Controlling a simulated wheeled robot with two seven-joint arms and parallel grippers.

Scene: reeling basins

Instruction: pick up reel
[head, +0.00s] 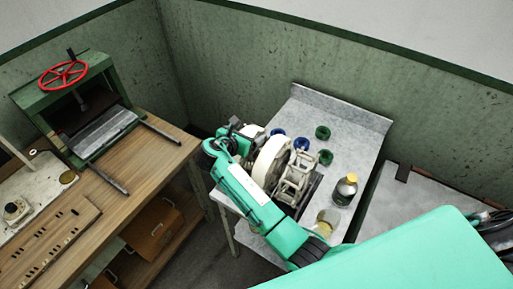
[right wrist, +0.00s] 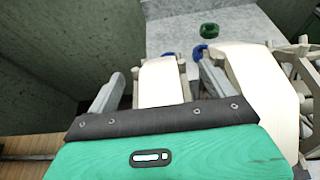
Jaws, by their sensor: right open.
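The reel (head: 296,178) is a pale cream open frame with several bars, standing on the grey metal table beside a broad cream curved band (head: 271,160). In the right wrist view, the frame (right wrist: 302,68) shows at the right edge and the band (right wrist: 258,82) to its left. My right gripper (head: 246,132) is at the left side of these parts. In its wrist view, the right gripper (right wrist: 158,66) has its grey fingers spread, with a cream panel (right wrist: 160,84) showing between them. I cannot tell whether they touch it. My forearm hides part of the reel's lower side.
Blue and green rings (head: 322,132) lie behind the reel. A dark bottle with a yellow cap (head: 345,190) and a yellowish jar (head: 327,220) stand to its right. A wooden bench (head: 150,165) with a green press (head: 75,110) is at left. The back right of the metal table (head: 350,125) is clear.

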